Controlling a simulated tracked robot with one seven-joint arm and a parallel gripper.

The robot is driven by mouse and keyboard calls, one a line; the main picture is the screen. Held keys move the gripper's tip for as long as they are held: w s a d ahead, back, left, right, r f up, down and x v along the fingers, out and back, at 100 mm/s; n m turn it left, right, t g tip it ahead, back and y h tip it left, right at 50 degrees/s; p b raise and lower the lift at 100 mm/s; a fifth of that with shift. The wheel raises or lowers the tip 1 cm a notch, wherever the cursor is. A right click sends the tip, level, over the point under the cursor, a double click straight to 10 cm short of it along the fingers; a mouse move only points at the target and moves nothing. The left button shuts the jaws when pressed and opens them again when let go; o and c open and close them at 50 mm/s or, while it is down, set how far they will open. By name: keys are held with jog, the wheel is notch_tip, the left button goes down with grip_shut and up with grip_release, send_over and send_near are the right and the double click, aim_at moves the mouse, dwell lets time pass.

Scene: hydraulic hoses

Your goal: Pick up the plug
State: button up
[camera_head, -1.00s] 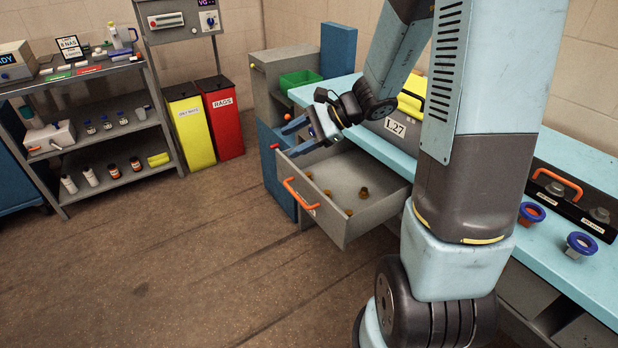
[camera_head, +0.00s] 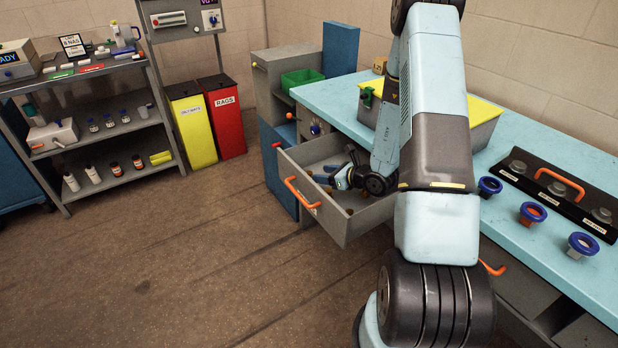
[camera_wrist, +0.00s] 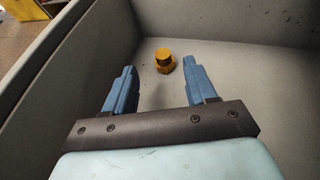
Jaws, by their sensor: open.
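A brass-coloured plug (camera_wrist: 165,60) with a hexagonal base stands on the floor of the open grey drawer (camera_head: 335,222). In the wrist view it is just beyond and between the two blue fingertips, nearer the right one, with no visible contact. My gripper (camera_wrist: 159,68) is open and empty. In the head view my gripper (camera_head: 328,180) is down inside the drawer. My arm hides much of the drawer's inside there. A small brass piece shows partly near the drawer's front wall (camera_head: 349,211).
Drawer walls close in around my gripper. The drawer has an orange handle (camera_head: 300,193). On the light-blue bench (camera_head: 515,232) are several blue-rimmed fittings (camera_head: 532,213), a black panel with an orange handle (camera_head: 560,185) and a yellow-topped grey box (camera_head: 485,128). The floor at left is clear.

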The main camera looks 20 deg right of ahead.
aim_at(310, 172)
jog(key=shift+w+d+f, duration=0.1)
jog(key=shift+f, duration=0.25)
jog(key=shift+w+f, duration=0.15)
jog(key=shift+w, duration=0.05)
jog(key=shift+x, duration=3.45)
jog(key=shift+c, duration=0.2)
jog(key=c, duration=1)
